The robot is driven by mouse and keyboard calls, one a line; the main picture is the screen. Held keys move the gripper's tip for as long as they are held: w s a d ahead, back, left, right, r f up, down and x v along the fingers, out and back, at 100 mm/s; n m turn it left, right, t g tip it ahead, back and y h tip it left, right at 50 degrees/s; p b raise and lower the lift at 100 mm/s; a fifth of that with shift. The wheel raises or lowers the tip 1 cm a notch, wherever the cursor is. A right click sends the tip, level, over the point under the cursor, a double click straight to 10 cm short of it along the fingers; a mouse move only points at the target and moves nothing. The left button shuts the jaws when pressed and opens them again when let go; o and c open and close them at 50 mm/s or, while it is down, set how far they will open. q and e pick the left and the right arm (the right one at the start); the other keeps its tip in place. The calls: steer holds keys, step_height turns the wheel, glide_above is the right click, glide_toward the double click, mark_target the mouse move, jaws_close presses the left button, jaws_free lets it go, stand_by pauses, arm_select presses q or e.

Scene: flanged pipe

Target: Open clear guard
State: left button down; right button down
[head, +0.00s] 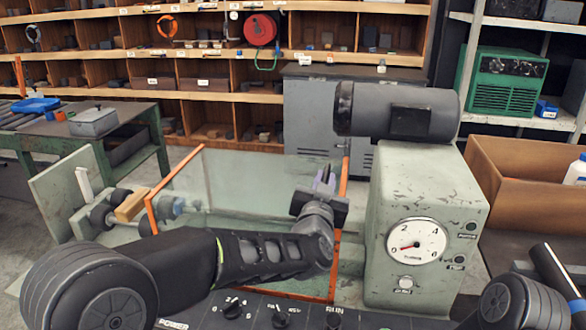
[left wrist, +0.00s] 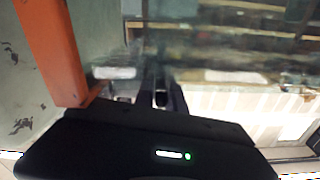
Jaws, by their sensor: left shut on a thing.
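The clear guard (head: 240,185) is a see-through panel with orange edge strips, standing in front of the machine bed beside the grey-green motor housing. Its right orange edge is close to my left gripper (head: 325,178), which is at the panel's upper right part. My left gripper is shut on part of the guard; the exact gripped part is small and mostly hidden by the fingers. In the left wrist view, the fingers (left wrist: 160,92) reach toward the panel, and an orange strip (left wrist: 50,50) runs along the left. My right gripper is out of view.
The grey-green housing (head: 420,220) with a round gauge and a motor (head: 400,110) on top stands right of the guard. A control panel with knobs (head: 280,315) lies in front. A cardboard box (head: 515,180) is at the right, and a green bench (head: 140,130) at the left.

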arm_select(q)
steer(key=shift+s+d+r, duration=0.1)
steer(key=shift+s+d, duration=0.05)
steer(key=shift+d, duration=0.85)
steer(key=c, duration=1.5)
jaws_free()
steer(key=shift+o, duration=0.2)
steer(key=s, duration=0.5)
steer(key=s+a+b, duration=0.1)
steer(key=s, duration=0.1)
steer(key=shift+s, duration=0.35)
